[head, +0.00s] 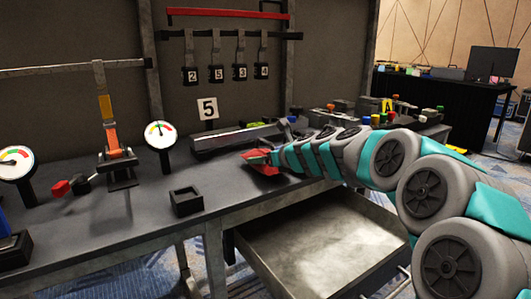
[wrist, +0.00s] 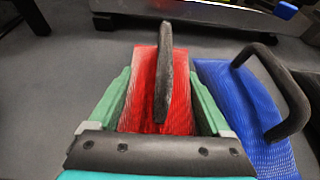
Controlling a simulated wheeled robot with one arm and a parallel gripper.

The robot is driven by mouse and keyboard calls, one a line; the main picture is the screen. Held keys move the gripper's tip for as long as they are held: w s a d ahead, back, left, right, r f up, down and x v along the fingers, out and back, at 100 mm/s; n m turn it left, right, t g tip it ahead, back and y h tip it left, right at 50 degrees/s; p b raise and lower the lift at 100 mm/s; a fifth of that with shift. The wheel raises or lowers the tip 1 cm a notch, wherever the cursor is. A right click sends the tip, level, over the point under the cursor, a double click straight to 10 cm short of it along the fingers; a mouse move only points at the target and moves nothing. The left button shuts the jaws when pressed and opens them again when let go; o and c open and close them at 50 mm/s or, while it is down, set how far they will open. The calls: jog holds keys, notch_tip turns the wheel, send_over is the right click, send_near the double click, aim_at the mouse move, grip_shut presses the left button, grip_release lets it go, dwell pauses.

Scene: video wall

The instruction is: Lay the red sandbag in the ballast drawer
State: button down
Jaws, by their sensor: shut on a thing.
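The red sandbag (wrist: 144,75) with its black strap handle is between the two green fingers of my gripper (wrist: 161,95) in the wrist view. My gripper is shut on it. In the head view the red sandbag (head: 262,163) shows at the tip of my arm, over the grey bench top; whether it touches the bench I cannot tell. The ballast drawer (head: 238,240) is pulled out below the bench front, right of centre, and its visible floor is bare. My arm hides part of the bench behind it.
A blue sandbag (wrist: 235,95) with a black handle lies close to the right of the red one. A small black open box (head: 186,201), dial gauges (head: 160,134) and an orange clamp (head: 117,158) stand on the bench.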

dwell(0.3)
grip_release()
jog(key=shift+f, duration=0.1)
jog(key=shift+s+d+r, duration=0.15)
jog(key=shift+r, duration=0.05)
jog(key=v, duration=1.1)
jog(key=shift+s+d+p, duration=0.15)
jog(key=shift+s+p, duration=0.05)
jog(key=shift+p, duration=0.1)
